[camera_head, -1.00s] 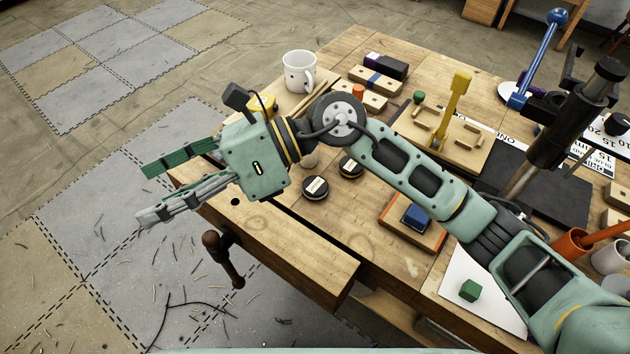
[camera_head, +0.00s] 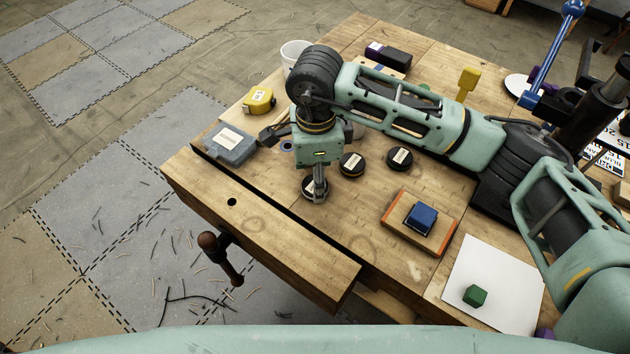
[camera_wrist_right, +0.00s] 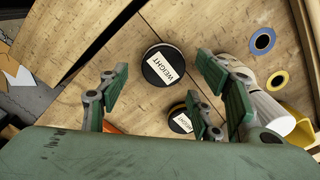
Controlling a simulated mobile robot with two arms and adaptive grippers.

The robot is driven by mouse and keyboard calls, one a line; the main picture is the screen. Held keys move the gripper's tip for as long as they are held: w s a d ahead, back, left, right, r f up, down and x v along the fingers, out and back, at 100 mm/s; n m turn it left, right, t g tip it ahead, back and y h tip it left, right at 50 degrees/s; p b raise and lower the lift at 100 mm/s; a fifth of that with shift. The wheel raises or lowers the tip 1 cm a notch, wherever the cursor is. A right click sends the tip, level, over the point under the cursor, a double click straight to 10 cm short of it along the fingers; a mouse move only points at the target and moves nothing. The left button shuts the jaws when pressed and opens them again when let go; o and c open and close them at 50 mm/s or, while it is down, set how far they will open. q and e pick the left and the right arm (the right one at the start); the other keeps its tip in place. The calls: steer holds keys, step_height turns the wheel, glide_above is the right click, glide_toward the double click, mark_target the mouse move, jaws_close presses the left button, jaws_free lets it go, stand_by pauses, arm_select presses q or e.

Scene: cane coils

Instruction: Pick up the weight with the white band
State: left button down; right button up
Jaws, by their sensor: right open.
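Several round black weights with white labels lie on the wooden bench. The front weight (camera_head: 307,187) is under my right gripper (camera_head: 317,188) and partly hidden by its fingers. In the right wrist view this weight (camera_wrist_right: 164,66) shows a pale, whitish band at its rim and lies between the spread fingers. A weight with a yellow band (camera_head: 352,165) lies just behind and to the right; it also shows in the wrist view (camera_wrist_right: 182,119). A third weight (camera_head: 399,158) lies farther right, its band unclear. My right gripper is open, pointing down, holding nothing. My left gripper is out of view.
A grey-blue box (camera_head: 230,145) and a yellow tape measure (camera_head: 259,100) are left of the gripper. A blue block on a wooden tray (camera_head: 440,238) lies right. The bench's front is mostly clear.

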mark_target(307, 188)
steer(key=shift+f, duration=1.3)
steer(key=shift+c, duration=0.6)
steer(key=shift+a, duration=0.1)
jaws_close()
